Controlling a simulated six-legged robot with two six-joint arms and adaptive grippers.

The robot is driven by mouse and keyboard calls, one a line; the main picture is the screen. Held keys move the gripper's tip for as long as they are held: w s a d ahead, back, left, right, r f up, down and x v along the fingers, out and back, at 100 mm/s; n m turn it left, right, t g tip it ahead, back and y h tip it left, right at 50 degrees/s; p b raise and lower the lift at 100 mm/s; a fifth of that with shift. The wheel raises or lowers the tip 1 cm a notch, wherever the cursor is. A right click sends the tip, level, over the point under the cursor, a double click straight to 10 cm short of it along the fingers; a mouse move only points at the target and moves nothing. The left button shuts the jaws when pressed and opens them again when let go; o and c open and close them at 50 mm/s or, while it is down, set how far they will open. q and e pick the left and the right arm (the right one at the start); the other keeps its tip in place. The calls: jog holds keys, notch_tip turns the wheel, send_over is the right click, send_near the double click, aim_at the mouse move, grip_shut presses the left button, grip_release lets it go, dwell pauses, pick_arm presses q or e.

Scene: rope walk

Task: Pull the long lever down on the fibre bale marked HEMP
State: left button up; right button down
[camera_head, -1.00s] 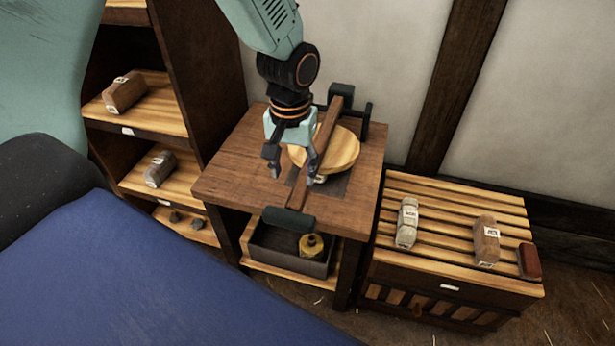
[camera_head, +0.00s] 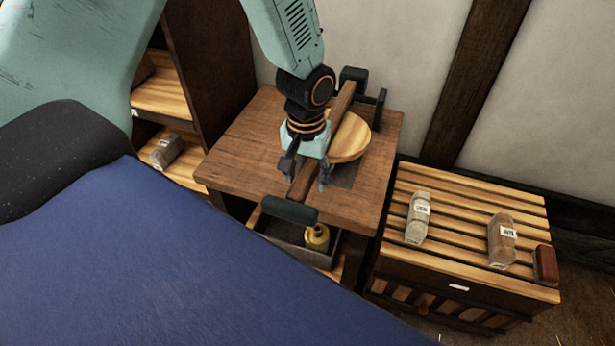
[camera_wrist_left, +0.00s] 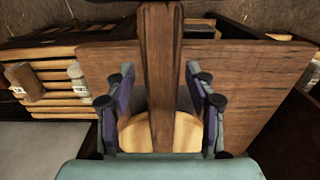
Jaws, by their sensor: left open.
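The long lever (camera_head: 304,184) is a brown wooden bar on the small work table. It runs from a dark bracket at the back to a dark crossbar handle (camera_head: 289,210) over the front edge. A round pale wooden disc (camera_head: 351,138) lies beneath it. My left gripper (camera_head: 306,174) is open, with one finger on each side of the bar. In the left wrist view the lever (camera_wrist_left: 160,75) runs between the two spread fingers, with gaps on both sides. No bale shows under the lever; the disc and arm hide part of that spot. My right gripper is not in view.
A slatted crate (camera_head: 405,255) at right holds a grey bale (camera_head: 417,225), a brown bale (camera_head: 501,248) and a red block (camera_head: 546,264); their labels are too small to read. A shelf at left holds another bale (camera_head: 167,152).

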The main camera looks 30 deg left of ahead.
pick_arm(q)
jog(key=shift+s+a, duration=0.15)
jog(key=shift+s, duration=0.15)
jog(key=shift+w+f, duration=0.15)
jog(key=shift+w, duration=0.2)
jog(key=shift+c, duration=0.9)
jog(key=shift+s, duration=0.25)
jog(key=c, duration=0.5)
jog(key=shift+w, duration=0.15)
grip_shut()
